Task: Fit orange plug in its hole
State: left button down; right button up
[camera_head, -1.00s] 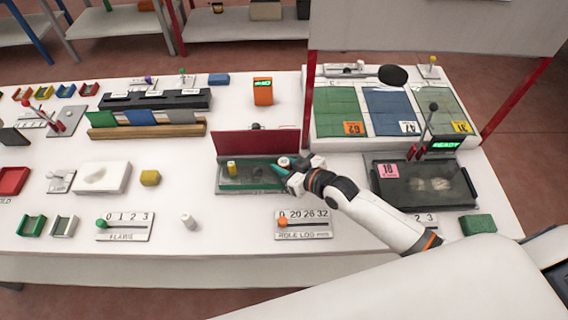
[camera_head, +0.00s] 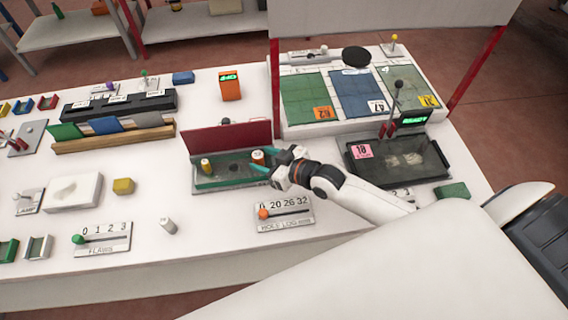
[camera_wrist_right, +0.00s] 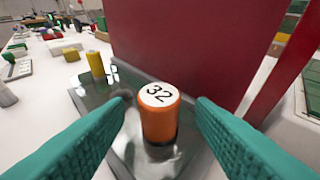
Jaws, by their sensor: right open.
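The orange plug (camera_wrist_right: 159,118), with a white top marked 32, stands upright on a glassy plate in the right wrist view; a dark band shows at its base. In the head view the plug (camera_head: 257,157) is at the right end of the green-edged tray (camera_head: 206,186). My right gripper (camera_wrist_right: 163,103) is open, its two teal fingers on either side of the plug with gaps showing; in the head view the gripper (camera_head: 270,161) is just right of it. I cannot tell how deep the plug sits. My left gripper is not in view.
A yellow plug (camera_head: 206,166) stands at the tray's left end. A dark red panel (camera_head: 228,138) rises behind the tray. The slider plate with an orange knob (camera_head: 286,213) lies in front. A dark machine bed (camera_head: 398,160) stands to the right.

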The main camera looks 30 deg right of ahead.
jog(key=v, duration=0.9)
jog(key=shift+b, duration=0.45)
